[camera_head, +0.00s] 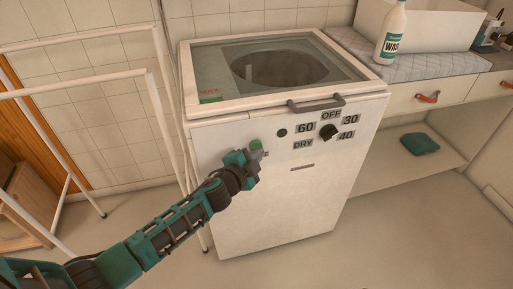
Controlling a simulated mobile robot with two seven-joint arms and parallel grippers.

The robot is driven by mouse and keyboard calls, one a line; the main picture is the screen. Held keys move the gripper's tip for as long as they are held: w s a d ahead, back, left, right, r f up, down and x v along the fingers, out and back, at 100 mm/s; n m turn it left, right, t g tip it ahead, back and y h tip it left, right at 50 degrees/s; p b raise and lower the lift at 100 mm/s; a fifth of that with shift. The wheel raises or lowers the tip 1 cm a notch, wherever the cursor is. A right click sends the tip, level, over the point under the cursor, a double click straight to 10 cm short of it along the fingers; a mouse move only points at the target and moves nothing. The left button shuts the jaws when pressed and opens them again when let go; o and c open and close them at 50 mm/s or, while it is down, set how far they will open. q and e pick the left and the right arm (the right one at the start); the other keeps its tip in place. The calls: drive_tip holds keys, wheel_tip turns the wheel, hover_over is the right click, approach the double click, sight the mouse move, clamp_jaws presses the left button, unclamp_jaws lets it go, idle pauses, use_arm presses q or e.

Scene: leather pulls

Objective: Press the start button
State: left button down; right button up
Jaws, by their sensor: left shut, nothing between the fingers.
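A white top-loading washer (268,214) stands in the middle of the head view, with its glass-topped lid (345,68) down. Its front panel has a black dial (328,132) with labels OFF, 30, 40, DRY and 60 around it, and a small dark round spot (282,132). A green button (255,145) shows at the panel's left. My left gripper (257,156) is shut and empty, with its tip at or just below the green button. I cannot tell whether it touches the button. My right gripper is not in view.
A white drying rack (155,95) stands close on the left, beside my left arm. A counter at the right holds a white bottle (391,35) and a white box (425,25). A green folded cloth (420,143) lies on the shelf below. The floor in front is clear.

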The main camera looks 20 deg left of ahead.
use_arm(q)
drive_tip(key=shift+w+a, duration=0.1)
drive_tip(key=shift+w, duration=0.05)
idle(0.5)
drive_tip(key=shift+w+a, duration=0.15)
drive_tip(key=shift+w, duration=0.1)
drive_tip(key=shift+s, duration=0.35)
drive_tip(key=shift+d, duration=0.2)
drive_tip(key=s+d, duration=0.3)
drive_tip(key=s, duration=0.2)
drive_tip(key=shift+d+p, duration=0.2)
drive_tip(key=shift+p, duration=0.15)
idle(0.6)
